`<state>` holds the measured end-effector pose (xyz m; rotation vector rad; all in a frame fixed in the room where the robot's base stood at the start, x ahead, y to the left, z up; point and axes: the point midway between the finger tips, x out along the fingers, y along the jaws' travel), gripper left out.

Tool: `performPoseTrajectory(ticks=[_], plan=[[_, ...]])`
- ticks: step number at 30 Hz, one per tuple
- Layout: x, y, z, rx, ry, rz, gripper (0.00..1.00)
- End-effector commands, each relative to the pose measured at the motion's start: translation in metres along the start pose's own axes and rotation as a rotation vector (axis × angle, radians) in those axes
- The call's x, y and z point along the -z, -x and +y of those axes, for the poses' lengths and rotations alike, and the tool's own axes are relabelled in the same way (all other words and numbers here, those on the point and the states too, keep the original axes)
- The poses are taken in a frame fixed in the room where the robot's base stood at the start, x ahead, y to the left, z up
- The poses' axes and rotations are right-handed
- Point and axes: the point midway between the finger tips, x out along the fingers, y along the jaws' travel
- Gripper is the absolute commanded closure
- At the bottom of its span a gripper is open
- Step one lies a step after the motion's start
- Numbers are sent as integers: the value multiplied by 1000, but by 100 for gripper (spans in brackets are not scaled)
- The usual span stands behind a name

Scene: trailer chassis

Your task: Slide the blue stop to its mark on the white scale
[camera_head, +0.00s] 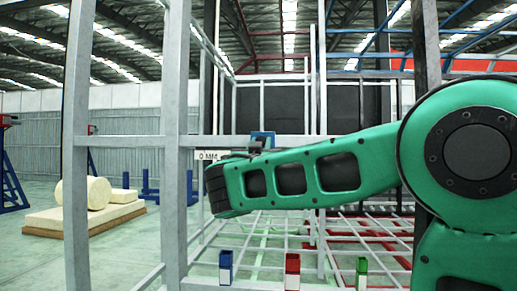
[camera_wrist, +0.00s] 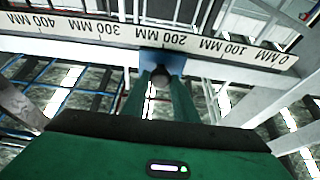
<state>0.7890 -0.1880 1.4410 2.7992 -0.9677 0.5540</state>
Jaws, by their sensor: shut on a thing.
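The blue stop (camera_wrist: 162,59) sits on the grey rail, against the edge of the white scale (camera_wrist: 95,26) in the wrist view. The scale's lettering is upside down there, from 0 MM at right to 400 MM at left. The stop is beside the 200 MM label; its exact reading and any target mark cannot be told. My gripper (camera_wrist: 160,80) is shut on the stop's dark round knob. In the head view the blue stop (camera_head: 263,136) shows above my arm, which hides most of the scale; the 0 MM end (camera_head: 207,155) is visible.
Grey upright posts (camera_head: 175,120) and a horizontal rail (camera_head: 130,141) frame the work area. Blue, red and green small blocks (camera_head: 292,270) stand on the near lower rail.

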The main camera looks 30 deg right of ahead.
Motion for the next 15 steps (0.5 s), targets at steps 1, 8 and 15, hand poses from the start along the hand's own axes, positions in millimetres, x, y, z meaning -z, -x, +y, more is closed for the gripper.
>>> performPoseTrajectory(ticks=[1,8,15], plan=[[1,-1,2,-5,1,2,100],[1,-1,2,-5,0,3,60],[1,0,1,-2,0,2,56]])
